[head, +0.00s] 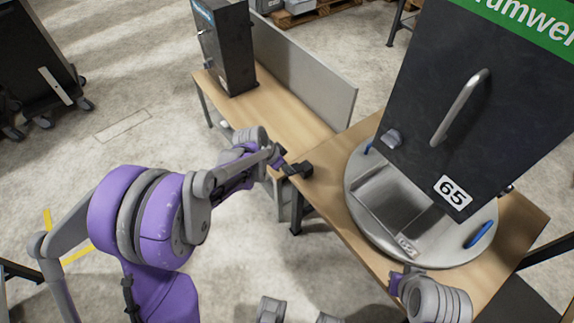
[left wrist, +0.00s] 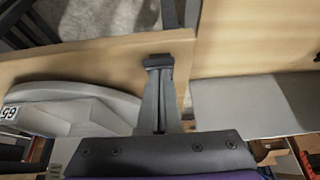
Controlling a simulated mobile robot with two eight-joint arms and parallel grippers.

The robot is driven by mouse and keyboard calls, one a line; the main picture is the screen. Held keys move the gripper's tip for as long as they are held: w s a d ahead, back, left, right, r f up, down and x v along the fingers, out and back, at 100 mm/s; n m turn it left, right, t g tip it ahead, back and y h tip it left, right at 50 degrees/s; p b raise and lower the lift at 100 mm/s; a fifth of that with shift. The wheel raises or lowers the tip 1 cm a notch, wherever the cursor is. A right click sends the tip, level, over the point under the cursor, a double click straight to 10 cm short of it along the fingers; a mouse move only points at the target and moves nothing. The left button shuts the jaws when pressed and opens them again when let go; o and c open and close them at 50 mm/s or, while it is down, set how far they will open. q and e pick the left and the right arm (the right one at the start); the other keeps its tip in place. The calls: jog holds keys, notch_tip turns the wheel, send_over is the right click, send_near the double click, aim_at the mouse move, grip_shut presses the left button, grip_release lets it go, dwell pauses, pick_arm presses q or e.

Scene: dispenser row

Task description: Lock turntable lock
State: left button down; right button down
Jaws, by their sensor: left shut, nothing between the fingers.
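I cannot tell which part is the lock.
A second wooden table (head: 280,115) with a grey panel (head: 300,70) and another dark dispenser (head: 228,45) stands at the back left. A dark wheeled cabinet (head: 30,65) is at the far left. Open floor lies between it and the tables. Part of my right arm shows at the lower right.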

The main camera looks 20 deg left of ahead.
pick_arm(q)
jog(key=shift+s+a+f+t+h+b, duration=0.25)
jog(key=shift+f+t+h+b, duration=0.15)
jog(key=shift+f+t+b, duration=0.15)
jog(key=shift+s+a+f+t+h+b, duration=0.15)
jog(key=shift+s+f+t+h+b, duration=0.1)
jog(key=shift+f+t+h+b, duration=0.3)
jog(key=shift+r, duration=0.1)
jog(key=shift+r+p, duration=0.3)
jog(key=shift+r, duration=0.35)
